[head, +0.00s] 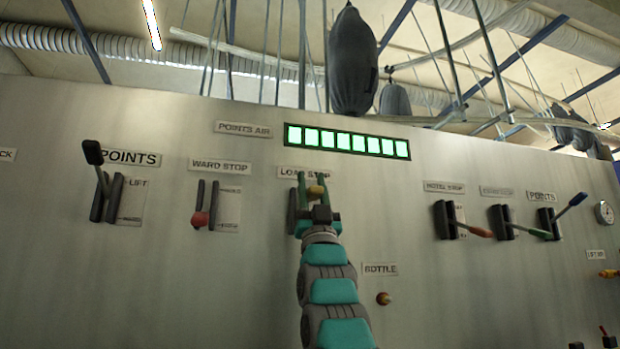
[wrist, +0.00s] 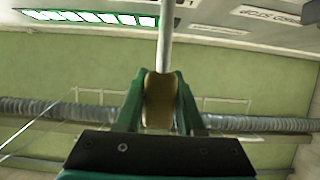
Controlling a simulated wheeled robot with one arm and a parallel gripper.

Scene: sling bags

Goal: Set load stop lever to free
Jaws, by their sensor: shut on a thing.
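The load stop lever stands on the grey panel under the LOAD STOP label (head: 305,172) in the head view. Its yellow-brown knob (head: 316,190) shows between the green fingers of my gripper (head: 318,197). In the wrist view my gripper (wrist: 160,82) is shut on the knob (wrist: 158,105), with a finger on each side. The lever's pale rod (wrist: 165,45) runs from the knob up to the panel. A dark slotted mount (head: 291,212) shows left of my gripper. My gripper and arm hide most of the lever and any position marks beside it.
The ward stop lever (head: 200,219) with a red knob is to the left, and a black-handled points lever (head: 94,152) is farther left. A bottle knob (head: 383,298) is at lower right. Green lamps (head: 347,140) sit above.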

